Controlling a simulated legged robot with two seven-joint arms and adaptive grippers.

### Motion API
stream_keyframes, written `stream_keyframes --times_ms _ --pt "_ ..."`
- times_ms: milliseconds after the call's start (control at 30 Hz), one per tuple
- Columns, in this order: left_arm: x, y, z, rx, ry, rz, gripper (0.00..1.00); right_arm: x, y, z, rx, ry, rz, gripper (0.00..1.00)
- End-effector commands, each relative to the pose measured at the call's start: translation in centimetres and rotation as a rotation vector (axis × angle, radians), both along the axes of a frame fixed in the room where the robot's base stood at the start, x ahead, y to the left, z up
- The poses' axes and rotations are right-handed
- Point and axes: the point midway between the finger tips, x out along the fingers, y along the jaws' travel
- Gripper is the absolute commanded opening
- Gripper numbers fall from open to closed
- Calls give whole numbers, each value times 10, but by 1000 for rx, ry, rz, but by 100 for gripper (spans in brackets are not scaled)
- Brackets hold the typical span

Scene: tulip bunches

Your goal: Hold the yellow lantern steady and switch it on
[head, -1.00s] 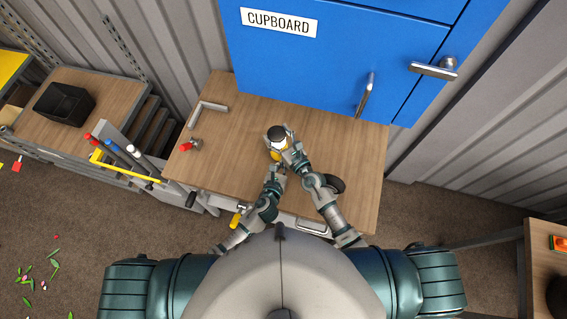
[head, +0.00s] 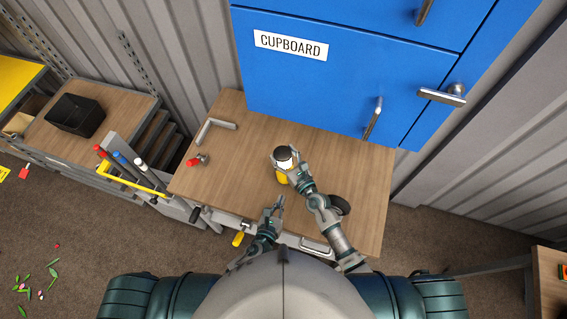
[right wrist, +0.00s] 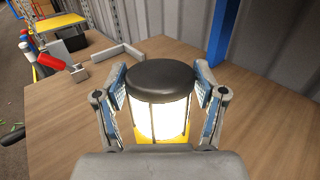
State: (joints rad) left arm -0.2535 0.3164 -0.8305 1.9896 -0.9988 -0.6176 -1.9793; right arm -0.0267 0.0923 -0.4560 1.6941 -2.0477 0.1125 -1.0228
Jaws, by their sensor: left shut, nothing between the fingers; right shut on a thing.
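The yellow lantern (head: 283,156) stands upright on the wooden bench top, with a black cap, a yellow base and a bright white, glowing middle. In the right wrist view the lantern (right wrist: 157,112) sits between the two fingers, its middle shining white. My right gripper (head: 293,166) is shut on the lantern, one finger on each side; its palm hides the lower part in the wrist view. My left gripper (head: 279,202) is shut and empty, apart from the lantern, near the bench's front edge. The lantern's switch is not clearly visible.
The wooden bench (head: 240,145) has free room around the lantern. A red-handled clamp (head: 197,160) and a grey angle piece (head: 213,130) lie to the left. A dark round object (head: 340,204) is beside my right arm. The blue cupboard (head: 335,85) stands behind.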

Motion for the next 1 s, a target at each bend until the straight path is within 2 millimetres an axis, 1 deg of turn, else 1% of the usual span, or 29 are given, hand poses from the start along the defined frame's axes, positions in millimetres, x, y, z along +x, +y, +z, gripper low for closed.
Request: stream_keyframes --times_ms 233,267,300,367,667,767,867,1000 --pt "-2 0 0 0 1 0 0 0 0 2 2 -3 0 22" --pt "-2 0 0 0 1 0 0 0 0 2 2 -3 0 75" --pt "-2 0 0 0 1 0 0 0 0 2 2 -3 0 85" --pt "-2 0 0 0 1 0 0 0 0 2 3 -3 0 99" --pt "-1 0 0 -1 1 0 0 0 0 1 2 -2 0 99" --pt "-1 0 0 -1 1 0 0 -3 -2 1 2 -1 0 99" --pt "-1 0 0 -1 1 0 0 -13 -8 0 1 0 -1 99" --pt "-2 0 0 -1 1 0 0 -38 -24 -1 -2 0 0 99"
